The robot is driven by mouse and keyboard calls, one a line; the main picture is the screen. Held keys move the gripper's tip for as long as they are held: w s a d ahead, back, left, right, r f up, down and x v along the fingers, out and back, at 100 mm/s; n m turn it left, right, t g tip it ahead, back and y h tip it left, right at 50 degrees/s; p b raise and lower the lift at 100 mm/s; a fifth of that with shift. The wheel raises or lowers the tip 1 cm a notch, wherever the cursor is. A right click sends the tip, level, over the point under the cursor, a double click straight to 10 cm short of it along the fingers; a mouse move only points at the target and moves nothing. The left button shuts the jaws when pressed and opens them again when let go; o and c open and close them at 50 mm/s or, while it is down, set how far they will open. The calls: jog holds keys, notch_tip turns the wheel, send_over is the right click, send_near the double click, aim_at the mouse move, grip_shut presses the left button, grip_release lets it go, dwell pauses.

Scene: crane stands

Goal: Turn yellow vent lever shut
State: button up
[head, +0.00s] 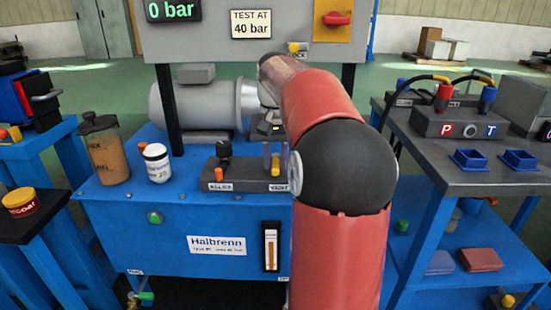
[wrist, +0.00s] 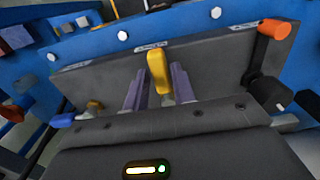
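The yellow vent lever (head: 275,170) stands on the right part of a dark valve block (head: 238,176), above the VENT label. It also shows in the wrist view (wrist: 159,72), at the centre. My gripper (head: 275,160) is at the lever, with one purple finger on each side of it. The fingers look apart, and in the wrist view gaps show between them and the lever. I cannot tell whether either finger touches it. The lever's lower end is partly hidden by the gripper. My red arm hides the block's right side in the head view.
An orange-tipped lever (head: 219,173) stands on the block's left part. A white jar (head: 157,163) and a brown container (head: 107,155) stand left on the blue bench. The panel (head: 247,55) behind reads 0 bar and carries a red handle (head: 337,19). A dark table (head: 490,170) stands right.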

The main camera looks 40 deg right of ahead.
grip_shut()
